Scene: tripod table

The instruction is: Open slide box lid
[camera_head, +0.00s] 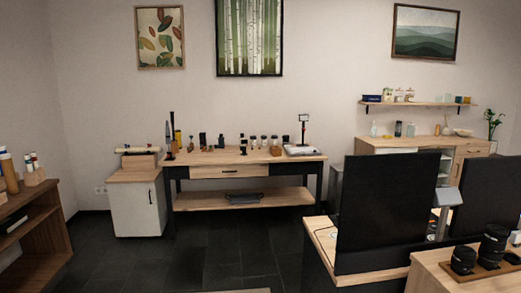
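Neither of my grippers is in view. I cannot pick out a slide box for certain. A light-wood box-like block (139,161) stands on the white cabinet at the left of the back wall; I cannot tell whether it has a lid. A dark, low tray-like object (244,198) lies on the lower shelf of the wooden workbench (247,208), too small to make out. Several small jars and bottles (264,142) stand along the back of the workbench top, with a white device on a stand (303,149) at its right.
Black lenses (463,260) stand on a wooden tray at bottom right. A shelf unit (38,223) is at left. Dark tiled floor (205,251) is clear before the workbench.

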